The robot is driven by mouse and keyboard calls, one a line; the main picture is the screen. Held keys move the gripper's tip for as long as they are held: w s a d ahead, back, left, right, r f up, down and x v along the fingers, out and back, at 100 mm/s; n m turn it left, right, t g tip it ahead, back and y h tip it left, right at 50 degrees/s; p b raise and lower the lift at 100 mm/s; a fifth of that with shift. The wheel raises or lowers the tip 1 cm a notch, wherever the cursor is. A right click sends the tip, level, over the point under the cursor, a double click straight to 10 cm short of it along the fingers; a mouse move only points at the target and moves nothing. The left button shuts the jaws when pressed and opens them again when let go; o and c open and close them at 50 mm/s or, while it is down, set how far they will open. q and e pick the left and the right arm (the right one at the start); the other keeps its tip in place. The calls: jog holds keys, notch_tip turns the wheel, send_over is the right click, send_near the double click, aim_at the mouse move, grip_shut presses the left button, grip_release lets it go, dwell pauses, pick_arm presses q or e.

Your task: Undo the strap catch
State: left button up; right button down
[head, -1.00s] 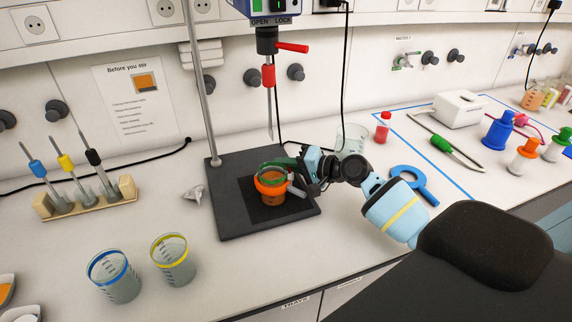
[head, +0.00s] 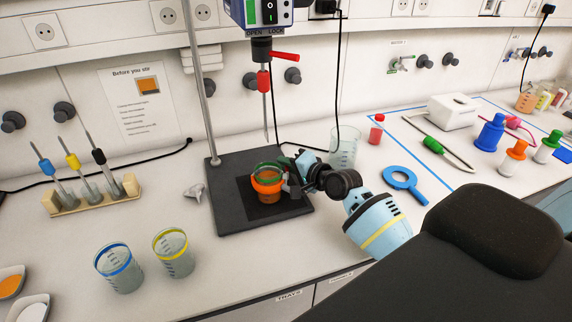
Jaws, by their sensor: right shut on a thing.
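A small green-rimmed beaker (head: 266,166) with orange-brown contents stands on the dark base plate (head: 235,222) of the overhead stirrer. An orange strap (head: 264,181) goes around the beaker. My right gripper (head: 289,185) reaches in from the right and is shut at the strap's right side, on what looks like the strap catch. Its fingers hide most of the catch, so I cannot tell whether it is fastened. My left gripper is not in view.
The stirrer's rod and red lever (head: 285,56) hang above the beaker. A clear beaker (head: 343,148) stands close behind my right wrist. Two beakers, blue-banded (head: 119,270) and yellow-banded (head: 174,256), stand at front left. A blue ring tool (head: 404,182) lies to the right.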

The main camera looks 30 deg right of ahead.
jog(key=shift+s+d+m+h, duration=0.15)
jog(key=shift+d+m+h, duration=0.05)
jog(key=shift+m+h, duration=0.5)
jog(key=shift+s+d+m+h, duration=0.15)
jog(key=shift+m+h, duration=0.35)
jog(key=shift+h, duration=0.35)
jog(key=shift+s+d+m+h, duration=0.15)
jog(key=shift+d+m+h, duration=0.05)
jog(key=shift+m+h, duration=0.5)
jog(key=shift+d+h, duration=0.1)
jog(key=shift+h, duration=0.15)
jog(key=c, duration=1.5)
grip_release()
jog(key=shift+s, duration=0.1)
jog(key=shift+v, duration=3.9)
jog(key=shift+f, duration=0.1)
